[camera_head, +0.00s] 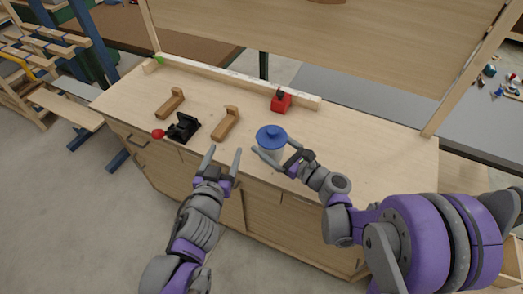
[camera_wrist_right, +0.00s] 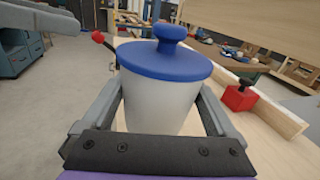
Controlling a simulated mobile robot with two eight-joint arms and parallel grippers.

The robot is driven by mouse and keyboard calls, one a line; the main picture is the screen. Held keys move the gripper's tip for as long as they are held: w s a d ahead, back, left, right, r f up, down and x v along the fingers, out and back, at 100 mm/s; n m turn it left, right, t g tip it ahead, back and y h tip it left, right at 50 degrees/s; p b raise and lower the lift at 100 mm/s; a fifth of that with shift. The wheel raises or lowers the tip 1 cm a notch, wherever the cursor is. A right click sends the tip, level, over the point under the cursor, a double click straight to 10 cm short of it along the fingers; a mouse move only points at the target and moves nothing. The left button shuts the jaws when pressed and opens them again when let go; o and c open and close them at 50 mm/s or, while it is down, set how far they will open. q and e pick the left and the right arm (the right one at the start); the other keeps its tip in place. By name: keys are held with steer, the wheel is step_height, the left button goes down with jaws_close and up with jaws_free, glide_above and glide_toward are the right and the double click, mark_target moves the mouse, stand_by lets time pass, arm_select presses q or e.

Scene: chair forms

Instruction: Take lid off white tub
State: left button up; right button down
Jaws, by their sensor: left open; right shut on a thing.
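The white tub (camera_head: 271,153) stands upright near the front edge of the workbench, with a blue knobbed lid (camera_head: 271,136) on top. In the right wrist view the tub (camera_wrist_right: 160,105) sits between the fingers and the lid (camera_wrist_right: 166,60) rests flat on its rim. My right gripper (camera_head: 274,160) is shut on the tub's body, below the lid. My left gripper (camera_head: 224,157) is open and empty, to the left of the tub, its fingers pointing up over the bench's front edge.
A red block with a dark knob (camera_head: 281,101) stands behind the tub. Two wooden pieces (camera_head: 226,123) (camera_head: 170,103) and a black tool with a red knob (camera_head: 182,128) lie to the left. A wooden rail (camera_head: 235,81) runs along the back. The bench right of the tub is clear.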

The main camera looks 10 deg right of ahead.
mark_target(279, 127)
arm_select(q)
steer(key=s+d+r+m+h, duration=0.1)
steer(key=d+m+h, duration=0.3)
steer(key=d, duration=0.5)
steer(key=shift+n+h, duration=0.4)
steer(key=shift+h, duration=0.2)
steer(key=x, duration=1.1)
steer(key=shift+w+d, duration=0.2)
steer(key=shift+d, duration=0.3)
steer(key=shift+s+g, duration=0.1)
steer(key=shift+g, duration=0.2)
jaws_close()
steer(key=shift+r, duration=0.1)
steer(key=shift+a+r, duration=0.1)
steer(key=shift+r, duration=0.95)
